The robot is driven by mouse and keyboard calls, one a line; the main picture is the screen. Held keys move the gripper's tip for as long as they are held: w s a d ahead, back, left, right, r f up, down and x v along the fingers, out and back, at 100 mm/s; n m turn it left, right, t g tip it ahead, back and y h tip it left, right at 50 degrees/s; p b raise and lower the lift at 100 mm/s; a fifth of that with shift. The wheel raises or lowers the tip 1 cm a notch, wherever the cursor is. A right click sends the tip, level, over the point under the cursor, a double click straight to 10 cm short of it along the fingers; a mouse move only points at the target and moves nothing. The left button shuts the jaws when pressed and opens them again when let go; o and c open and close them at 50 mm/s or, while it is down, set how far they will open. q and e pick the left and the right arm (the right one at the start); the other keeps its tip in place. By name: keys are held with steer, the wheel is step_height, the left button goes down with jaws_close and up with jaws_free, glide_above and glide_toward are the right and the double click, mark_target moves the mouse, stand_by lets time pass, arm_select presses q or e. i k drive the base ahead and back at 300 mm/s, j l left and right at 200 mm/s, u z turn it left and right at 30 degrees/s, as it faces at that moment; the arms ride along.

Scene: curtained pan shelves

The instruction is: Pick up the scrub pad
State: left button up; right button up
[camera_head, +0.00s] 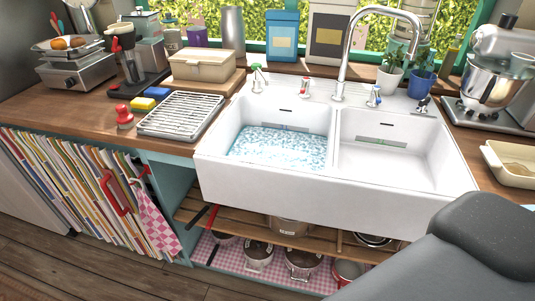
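Neither of my grippers is in view. A dark grey part of my own body fills the lower right corner.
A white double sink (320,190) stands right of the rack; its left basin holds bluish foamy water. A red-knobbed item (124,117) stands left of the rack. A cream lidded box (202,65) is behind the blocks. Pots (257,256) sit on shelves below the sink.

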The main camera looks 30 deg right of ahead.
mark_target(142, 105)
steer(key=z, duration=0.45)
steer(key=j+z, duration=0.15)
steer(key=z, duration=0.3)
steer(key=i+j+z, duration=0.1)
steer(key=z, duration=0.3)
steer(key=j+z, duration=0.75)
steer(key=k+j+z, duration=0.1)
steer(key=j, duration=0.2)
steer(key=j+z, duration=0.1)
steer(key=j, duration=0.25)
steer(key=k+j+z, duration=0.1)
steer(key=j, duration=0.2)
steer(key=k+j, duration=0.1)
steer(key=j, duration=0.25)
steer(key=k+j, duration=0.15)
steer(key=j, duration=0.2)
steer(key=k+j, duration=0.1)
steer(key=j, duration=0.25)
steer(key=k+j+z, duration=0.1)
steer(key=j, duration=0.25)
